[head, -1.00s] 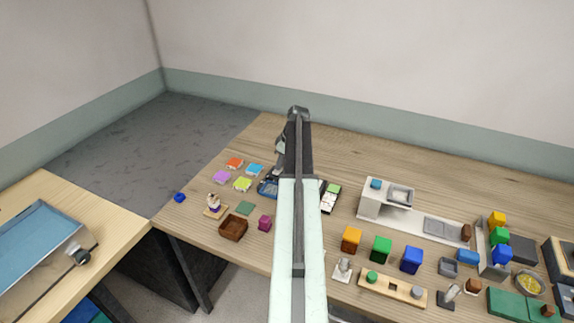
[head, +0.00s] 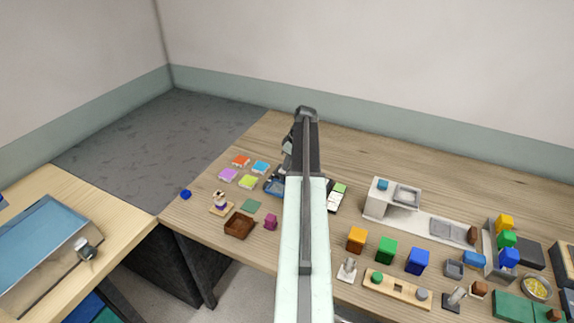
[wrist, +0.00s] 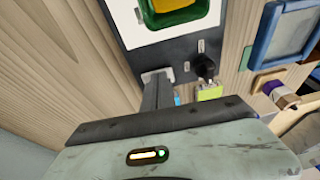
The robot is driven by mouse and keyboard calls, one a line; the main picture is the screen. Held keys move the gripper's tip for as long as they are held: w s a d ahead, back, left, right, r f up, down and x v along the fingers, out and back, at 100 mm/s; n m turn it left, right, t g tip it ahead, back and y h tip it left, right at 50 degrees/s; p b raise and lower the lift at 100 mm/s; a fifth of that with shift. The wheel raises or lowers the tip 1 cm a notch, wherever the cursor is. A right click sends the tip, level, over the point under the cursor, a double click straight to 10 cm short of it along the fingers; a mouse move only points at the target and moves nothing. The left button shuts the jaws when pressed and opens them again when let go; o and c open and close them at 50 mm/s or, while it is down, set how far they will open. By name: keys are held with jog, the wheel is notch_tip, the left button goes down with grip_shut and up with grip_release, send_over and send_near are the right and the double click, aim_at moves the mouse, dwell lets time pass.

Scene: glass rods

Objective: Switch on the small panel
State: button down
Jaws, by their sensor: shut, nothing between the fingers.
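In the wrist view, a dark panel (wrist: 178,52) carries a white plate with a green and yellow piece on it. A black knob (wrist: 204,66) and small light slots are on its lower part. I cannot tell for sure whether this is the small panel. My gripper (wrist: 158,76) is shut and empty, with its tip over the dark panel's lower edge, left of the knob; contact cannot be told. In the head view, my arm hides the gripper tip and part of a small black and white item (head: 337,197) with a green patch.
A blue-framed tray (wrist: 285,40) is right of the dark panel in the wrist view. In the head view, coloured tiles (head: 240,172), a brown box (head: 239,225) and a magenta piece (head: 270,222) lie left of my arm. Coloured blocks (head: 386,250) stand right. The table's back is clear.

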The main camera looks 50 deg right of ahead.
jog(key=shift+r+p, duration=0.35)
jog(key=shift+r, duration=0.15)
jog(key=d+p+v, duration=0.1)
jog(key=p+v, duration=1.1)
jog(key=v, duration=0.1)
jog(key=shift+w, duration=0.4)
jog(key=shift+w+a, duration=0.1)
